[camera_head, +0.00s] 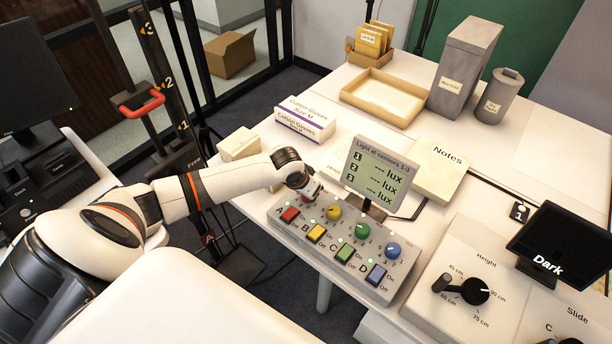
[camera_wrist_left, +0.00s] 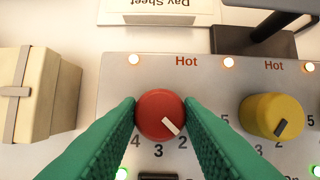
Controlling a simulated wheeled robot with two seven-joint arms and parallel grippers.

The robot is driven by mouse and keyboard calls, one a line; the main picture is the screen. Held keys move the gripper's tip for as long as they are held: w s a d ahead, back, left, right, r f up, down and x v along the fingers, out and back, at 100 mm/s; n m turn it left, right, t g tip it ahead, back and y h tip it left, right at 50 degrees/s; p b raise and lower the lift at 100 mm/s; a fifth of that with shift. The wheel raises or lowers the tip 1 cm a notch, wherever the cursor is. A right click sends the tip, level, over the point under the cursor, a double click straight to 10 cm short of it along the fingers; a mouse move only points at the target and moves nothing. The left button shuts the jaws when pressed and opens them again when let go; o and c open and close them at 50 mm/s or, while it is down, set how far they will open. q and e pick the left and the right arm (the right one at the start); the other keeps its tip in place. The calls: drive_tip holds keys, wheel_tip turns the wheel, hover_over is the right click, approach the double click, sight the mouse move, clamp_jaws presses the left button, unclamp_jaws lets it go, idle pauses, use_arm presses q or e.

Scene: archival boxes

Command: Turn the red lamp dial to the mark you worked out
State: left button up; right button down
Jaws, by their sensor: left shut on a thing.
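The red dial (camera_wrist_left: 161,112) sits on the grey lamp panel (camera_wrist_left: 105,110) in the left wrist view. Its white pointer faces lower right, close to the mark 2. My left gripper (camera_wrist_left: 159,102) is shut on it, one green finger touching each side. In the head view my left gripper (camera_head: 310,188) is over the panel's far left corner, above the red switch A (camera_head: 290,214), and mostly hides the red dial. Yellow (camera_head: 334,213), green (camera_head: 362,230) and blue (camera_head: 392,250) dials stand to its right. My right gripper is not in view.
A light display (camera_head: 376,172) behind the panel shows dashes for its lux readings. A notes pad (camera_head: 440,170), a glove box (camera_head: 305,120) and a cream box (camera_head: 238,145) lie around it. A height dial panel (camera_head: 450,255) and a screen reading "Dark" (camera_head: 560,240) are at right.

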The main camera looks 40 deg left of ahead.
use_arm(q)
drive_tip(key=n+p, duration=0.1)
drive_tip(key=n+y+p, duration=0.1)
drive_tip(key=n+p, duration=0.1)
drive_tip(key=p, duration=0.1)
drive_tip(key=shift+d+r+n, duration=0.25)
drive_tip(key=shift+n, duration=0.05)
drive_tip(key=shift+f+n+g+y+p, duration=0.15)
drive_tip(key=shift+n+y+p, duration=0.2)
drive_tip(key=shift+n+p, duration=0.4)
drive_tip(key=shift+f+n+g+y+p, duration=0.15)
drive_tip(key=shift+n+y+p, duration=0.2)
drive_tip(key=shift+n+p, duration=0.4)
drive_tip(key=o, duration=1)
drive_tip(key=shift+r, duration=0.1)
drive_tip(key=v, duration=1.1)
drive_tip(key=shift+s+r, duration=0.1)
drive_tip(key=shift+r, duration=0.3)
